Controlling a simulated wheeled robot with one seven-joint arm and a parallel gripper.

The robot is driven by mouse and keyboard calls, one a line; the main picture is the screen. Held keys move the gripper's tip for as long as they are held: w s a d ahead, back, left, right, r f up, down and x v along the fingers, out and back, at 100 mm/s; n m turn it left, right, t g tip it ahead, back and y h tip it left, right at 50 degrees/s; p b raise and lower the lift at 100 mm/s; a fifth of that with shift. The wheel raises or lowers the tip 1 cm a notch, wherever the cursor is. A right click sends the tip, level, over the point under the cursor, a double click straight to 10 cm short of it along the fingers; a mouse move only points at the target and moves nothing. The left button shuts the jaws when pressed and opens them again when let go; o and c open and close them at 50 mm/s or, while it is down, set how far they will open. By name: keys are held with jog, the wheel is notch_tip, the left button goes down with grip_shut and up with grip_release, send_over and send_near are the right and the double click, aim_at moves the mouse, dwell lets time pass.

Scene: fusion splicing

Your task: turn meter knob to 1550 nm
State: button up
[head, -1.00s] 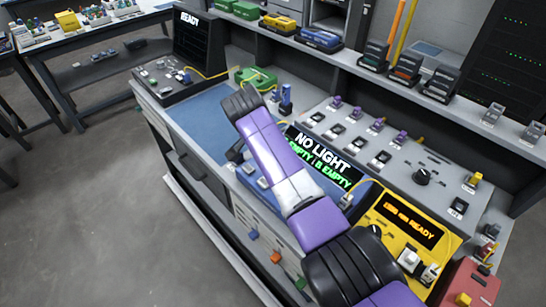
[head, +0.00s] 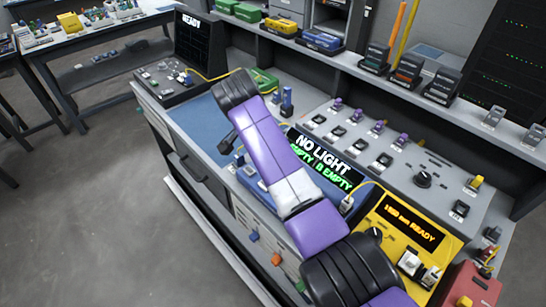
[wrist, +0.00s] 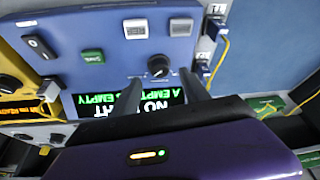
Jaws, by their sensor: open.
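The blue meter (wrist: 88,25) fills the middle of the wrist view, seen upside down. Its black round knob (wrist: 158,66) sits just above the screen, and its exact setting is too small to read. My gripper (wrist: 162,80) is open, with one dark finger on each side of the knob in the picture; I cannot tell whether they touch it. The meter screen (wrist: 165,103) reads NO LIGHT, A EMPTY, B EMPTY, partly hidden by my fingers. The screen also shows in the head view (head: 322,160), where my purple arm hides the knob.
A yellow unit (head: 385,222) with an orange READY display stands right of the meter. A grey panel (head: 450,185) with a black knob (head: 423,180) lies behind. A blue mat (head: 205,118) lies left.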

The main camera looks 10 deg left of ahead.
jog(key=shift+v, duration=1.5)
jog(key=shift+w, duration=0.1)
